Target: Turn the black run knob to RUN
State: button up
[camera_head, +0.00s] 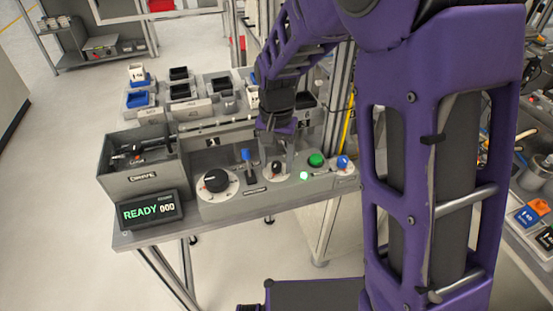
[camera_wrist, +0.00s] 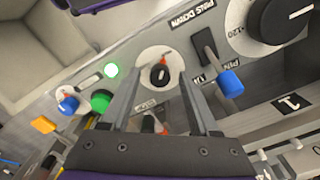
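The black run knob (camera_head: 277,168) is a small round knob on a pale dial on the grey control panel. In the wrist view the knob (camera_wrist: 160,75) has a white pointer line, and a red mark shows at the dial's edge. My gripper (camera_wrist: 160,84) is open, with one finger on each side of the knob in that view. Whether the fingers touch the knob or reach its depth cannot be told. In the head view my gripper (camera_head: 288,148) is just above the knob and partly covers that area.
A large black dial (camera_head: 216,181) and a blue-tipped lever (camera_head: 246,156) lie left of the knob. A green button (camera_head: 316,159), lit green lamp (camera_head: 304,176) and blue knob (camera_head: 343,162) lie right.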

aim_at(277, 164)
notch_tip(277, 164, up, 18)
jog(key=p, duration=0.2)
jog(key=shift+f, duration=0.25)
jog(key=shift+d, duration=0.1)
